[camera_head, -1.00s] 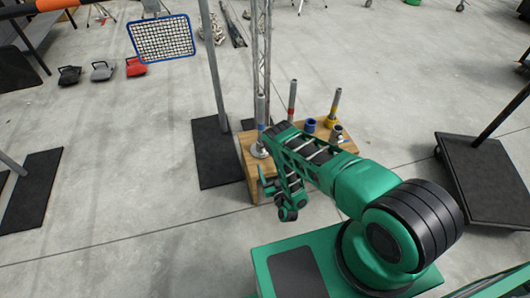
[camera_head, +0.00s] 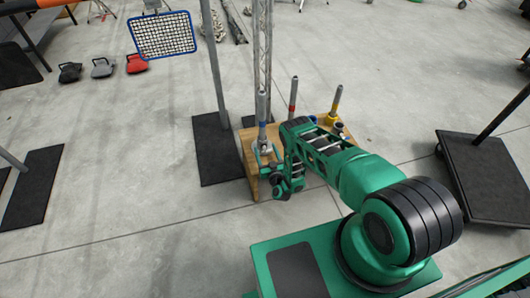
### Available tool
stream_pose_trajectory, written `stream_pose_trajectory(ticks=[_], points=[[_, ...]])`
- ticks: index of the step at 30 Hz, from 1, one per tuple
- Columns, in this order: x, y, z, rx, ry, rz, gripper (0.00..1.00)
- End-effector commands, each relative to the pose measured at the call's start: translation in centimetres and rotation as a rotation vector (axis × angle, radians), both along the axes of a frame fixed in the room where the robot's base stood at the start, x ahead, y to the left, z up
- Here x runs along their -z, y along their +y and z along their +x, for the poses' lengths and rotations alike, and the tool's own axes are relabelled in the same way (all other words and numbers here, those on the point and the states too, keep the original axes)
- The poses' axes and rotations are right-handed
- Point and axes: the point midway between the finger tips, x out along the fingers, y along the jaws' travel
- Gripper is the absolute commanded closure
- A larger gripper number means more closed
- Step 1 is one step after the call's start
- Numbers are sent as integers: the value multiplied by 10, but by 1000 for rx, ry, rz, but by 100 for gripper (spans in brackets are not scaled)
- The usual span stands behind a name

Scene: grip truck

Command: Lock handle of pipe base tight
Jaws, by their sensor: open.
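Three upright pipes stand on a low wooden platform (camera_head: 253,185). The nearest left pipe (camera_head: 262,106) is grey with a blue band, and its silvery base (camera_head: 264,146) sits at the platform's left corner. Its handle is too small to make out. The middle pipe (camera_head: 292,97) has a red band and the right pipe (camera_head: 335,102) a yellow one. My gripper (camera_head: 267,158) is open, close to the blue-banded pipe's base. Whether it touches the base or handle I cannot tell. My green arm hides part of the platform and the lower middle pipe.
A lattice truss (camera_head: 262,50) rises just behind the platform. A pole (camera_head: 212,60) on a black floor plate (camera_head: 216,150) stands to the left. A dark wheeled base (camera_head: 485,175) is at the right. Open concrete floor lies in front left.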

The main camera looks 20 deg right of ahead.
Motion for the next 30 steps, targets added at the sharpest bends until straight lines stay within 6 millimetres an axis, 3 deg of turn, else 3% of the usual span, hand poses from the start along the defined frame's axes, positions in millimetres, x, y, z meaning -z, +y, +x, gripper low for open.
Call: stream_pose_trajectory(ticks=[9,14,20,30], points=[[0,0,2,0,0,0,37],[0,0,2,0,0,0,75],[0,0,2,0,0,15,76],[1,-2,1,0,0,225,76]])
